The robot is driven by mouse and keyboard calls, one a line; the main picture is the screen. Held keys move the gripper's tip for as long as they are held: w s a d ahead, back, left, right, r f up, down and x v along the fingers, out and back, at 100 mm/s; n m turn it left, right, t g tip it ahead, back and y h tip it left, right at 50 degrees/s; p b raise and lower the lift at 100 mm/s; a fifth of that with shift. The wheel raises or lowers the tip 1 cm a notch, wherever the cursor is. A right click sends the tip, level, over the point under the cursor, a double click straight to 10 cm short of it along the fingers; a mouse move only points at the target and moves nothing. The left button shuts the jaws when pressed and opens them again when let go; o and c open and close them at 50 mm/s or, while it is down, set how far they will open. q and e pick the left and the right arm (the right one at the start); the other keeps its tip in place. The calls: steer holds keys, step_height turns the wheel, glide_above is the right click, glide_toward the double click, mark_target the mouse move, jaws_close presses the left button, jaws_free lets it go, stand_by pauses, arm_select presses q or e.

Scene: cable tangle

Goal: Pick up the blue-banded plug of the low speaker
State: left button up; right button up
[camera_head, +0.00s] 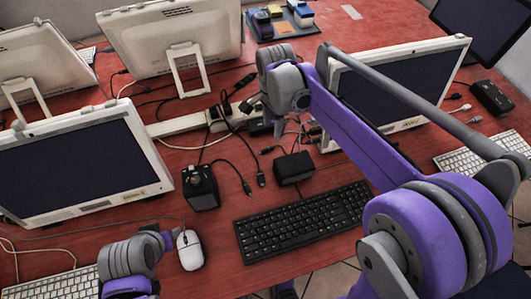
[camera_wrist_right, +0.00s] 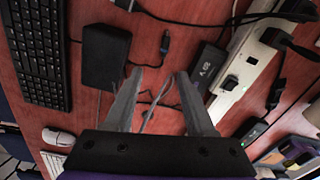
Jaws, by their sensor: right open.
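The low speaker (camera_head: 293,168) is a squat black box behind the black keyboard; it also shows in the right wrist view (camera_wrist_right: 105,57). Dark plugs on cables lie near it. One plug (camera_wrist_right: 165,43) lies beyond my right fingertips, beside the speaker in the right wrist view. I cannot clearly make out a blue band on any plug. My right gripper (camera_wrist_right: 160,74) is open and empty above the red table, with thin cables visible between and below its fingers. My left arm comes in at the lower left of the head view; its gripper (camera_head: 168,239), near the mouse, is unclear.
A taller black speaker (camera_head: 200,188) stands left of the low one. A white power strip (camera_head: 182,125) with plugs and adapters lies behind. A black keyboard (camera_head: 305,220), a white mouse (camera_head: 189,250) and several monitors surround the tangle.

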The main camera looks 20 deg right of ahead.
glide_above(268, 148)
steer(key=shift+m, duration=0.4)
steer(key=f, duration=0.6)
steer(key=shift+d+b, duration=0.3)
steer(key=shift+b, duration=0.1)
steer(key=shift+a+f+b, duration=0.15)
steer(key=shift+f, duration=1.2)
steer(key=shift+a+f+b, duration=0.1)
steer(key=shift+f+b, duration=0.05)
steer(key=shift+f, duration=1.2)
steer(key=shift+c, duration=0.3)
jaws_close()
